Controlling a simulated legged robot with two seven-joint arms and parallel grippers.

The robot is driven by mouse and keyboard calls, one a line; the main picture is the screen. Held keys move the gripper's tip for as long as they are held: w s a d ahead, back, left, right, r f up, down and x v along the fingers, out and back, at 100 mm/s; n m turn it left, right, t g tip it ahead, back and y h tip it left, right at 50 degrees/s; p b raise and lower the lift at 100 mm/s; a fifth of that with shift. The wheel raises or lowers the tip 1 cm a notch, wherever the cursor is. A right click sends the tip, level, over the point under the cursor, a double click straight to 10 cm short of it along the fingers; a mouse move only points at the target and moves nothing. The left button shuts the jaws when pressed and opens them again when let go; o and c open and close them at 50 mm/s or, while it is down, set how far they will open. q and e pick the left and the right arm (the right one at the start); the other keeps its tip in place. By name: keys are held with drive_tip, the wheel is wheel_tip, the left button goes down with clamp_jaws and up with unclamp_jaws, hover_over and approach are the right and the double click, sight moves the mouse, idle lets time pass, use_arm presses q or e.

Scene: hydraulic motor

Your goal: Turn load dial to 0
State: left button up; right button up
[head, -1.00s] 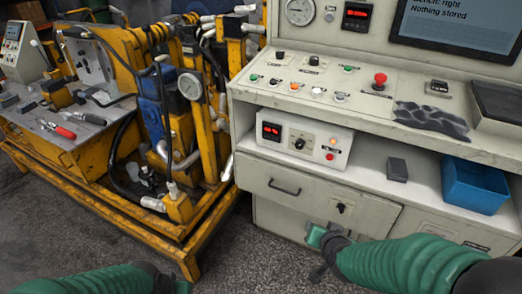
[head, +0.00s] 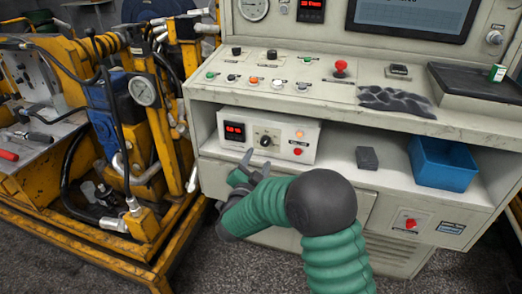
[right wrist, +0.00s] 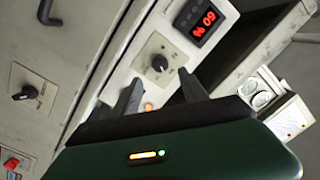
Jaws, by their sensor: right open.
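A black dial (head: 265,141) with a pale scale plate is on the front of a small white box (head: 312,140) on the console's shelf, beside a red display (head: 234,131). In the right wrist view the dial (right wrist: 159,62) is ahead of the fingertips, and the display (right wrist: 197,21) shows lit red digits. Its label is too small to read. My right gripper (head: 254,166) is open and empty, just in front of and below the dial, apart from it. The fingers (right wrist: 160,84) frame the dial from below in the right wrist view. My left gripper is not in view.
The sloped panel above carries several small knobs and a red mushroom button (head: 341,66). A dark grey block (head: 367,157) and a blue bin (head: 443,165) are on the shelf to the right. A yellow machine frame (head: 165,255) stands at the left.

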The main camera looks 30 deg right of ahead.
sight(265, 144)
drive_tip(key=b+x, duration=0.1)
drive_tip(key=x, duration=0.7)
drive_tip(key=shift+b, duration=0.3)
clamp_jaws()
